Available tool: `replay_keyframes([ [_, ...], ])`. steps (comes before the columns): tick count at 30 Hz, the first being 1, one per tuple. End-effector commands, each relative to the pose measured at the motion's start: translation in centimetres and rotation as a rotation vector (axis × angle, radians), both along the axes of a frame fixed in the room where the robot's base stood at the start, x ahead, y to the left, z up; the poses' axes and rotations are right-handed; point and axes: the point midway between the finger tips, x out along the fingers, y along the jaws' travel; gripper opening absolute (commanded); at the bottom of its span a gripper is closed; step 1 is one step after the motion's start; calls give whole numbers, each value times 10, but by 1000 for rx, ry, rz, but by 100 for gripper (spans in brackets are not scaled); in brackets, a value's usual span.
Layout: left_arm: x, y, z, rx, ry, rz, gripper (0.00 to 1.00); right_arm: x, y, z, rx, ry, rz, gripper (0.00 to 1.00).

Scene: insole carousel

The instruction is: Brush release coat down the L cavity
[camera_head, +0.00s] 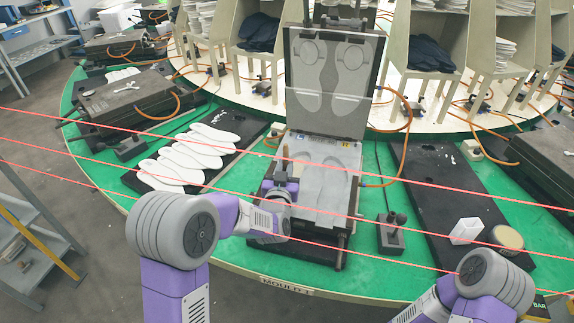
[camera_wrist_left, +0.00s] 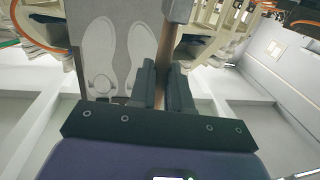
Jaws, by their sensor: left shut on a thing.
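The open mould stands in front of me, its lid (camera_head: 333,75) upright with two sole-shaped outlines; the lid also shows in the wrist view (camera_wrist_left: 118,20). The lower half (camera_head: 330,185) lies flat, with pale sole-shaped areas. My left gripper (camera_head: 284,172) is over its left side and hides part of that cavity. It is shut on a brown wooden handle, apparently the brush (camera_head: 285,153); the handle stands up between the fingers in the wrist view (camera_wrist_left: 166,45). The brush's bristles are hidden, so I cannot tell whether they touch the cavity. My right gripper is out of view.
White insoles (camera_head: 195,150) lie on a black board to the left. On the black board (camera_head: 440,190) to the right stand a white box (camera_head: 466,231) and a round tin (camera_head: 508,238). Red lines cross the front.

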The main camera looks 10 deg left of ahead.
Motion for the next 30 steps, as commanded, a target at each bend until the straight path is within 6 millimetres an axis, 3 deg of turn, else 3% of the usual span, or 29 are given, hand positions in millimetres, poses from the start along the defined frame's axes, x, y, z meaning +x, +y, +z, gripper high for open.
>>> replay_keyframes([
  [20,-37,1,1,0,-4,-1,0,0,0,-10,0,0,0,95],
  [30,-14,0,-1,0,-4,-1,0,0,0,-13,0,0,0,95],
])
